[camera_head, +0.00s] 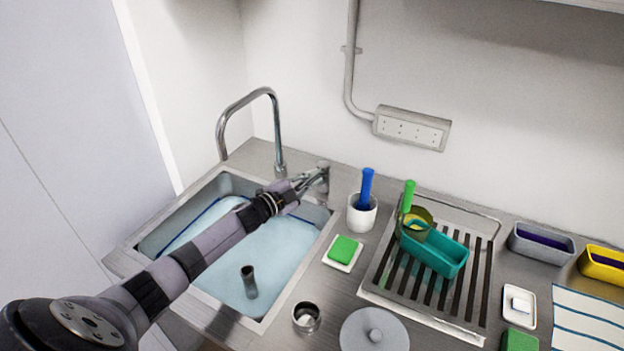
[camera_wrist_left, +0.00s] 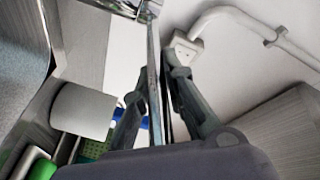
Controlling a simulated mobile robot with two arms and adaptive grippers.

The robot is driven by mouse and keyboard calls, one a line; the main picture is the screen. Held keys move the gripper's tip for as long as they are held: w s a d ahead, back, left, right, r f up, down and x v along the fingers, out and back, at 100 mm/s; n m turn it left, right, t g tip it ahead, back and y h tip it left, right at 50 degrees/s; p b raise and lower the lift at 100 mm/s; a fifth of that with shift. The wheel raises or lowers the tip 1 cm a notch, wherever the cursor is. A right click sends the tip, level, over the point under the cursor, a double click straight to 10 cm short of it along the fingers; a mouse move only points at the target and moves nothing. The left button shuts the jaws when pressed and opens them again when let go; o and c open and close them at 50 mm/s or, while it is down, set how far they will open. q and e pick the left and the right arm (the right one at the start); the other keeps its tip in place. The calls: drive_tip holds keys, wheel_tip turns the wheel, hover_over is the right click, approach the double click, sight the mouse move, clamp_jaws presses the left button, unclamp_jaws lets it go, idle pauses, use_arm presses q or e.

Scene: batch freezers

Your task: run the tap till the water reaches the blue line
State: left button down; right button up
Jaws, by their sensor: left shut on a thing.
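The steel sink (camera_head: 328,232) at the left of the counter holds pale blue water (camera_head: 283,243). The blue line (camera_head: 207,219) shows on the sink's far left wall, with the water surface close below or at it; I cannot tell which. The curved tap spout (camera_head: 277,120) hangs over the back of the sink; no clear stream shows. My left gripper (camera_head: 318,178) reaches across the sink and is shut on the tap handle (camera_head: 324,167) at its back right corner. In the left wrist view the fingers (camera_wrist_left: 158,105) stand on either side of a thin metal part. My right gripper is out of view.
A grey upright tube (camera_head: 249,281) stands in the water. Right of the sink are a white cup (camera_head: 362,218) with a blue-handled tool, a green sponge (camera_head: 343,249), a metal ring (camera_head: 306,318) and a drying rack (camera_head: 448,313) holding a teal tub (camera_head: 440,254).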

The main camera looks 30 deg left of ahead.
use_arm(q)
drive_tip(key=c, duration=1.6)
unclamp_jaws()
drive_tip(key=shift+s, duration=0.1)
drive_tip(key=v, duration=1.2)
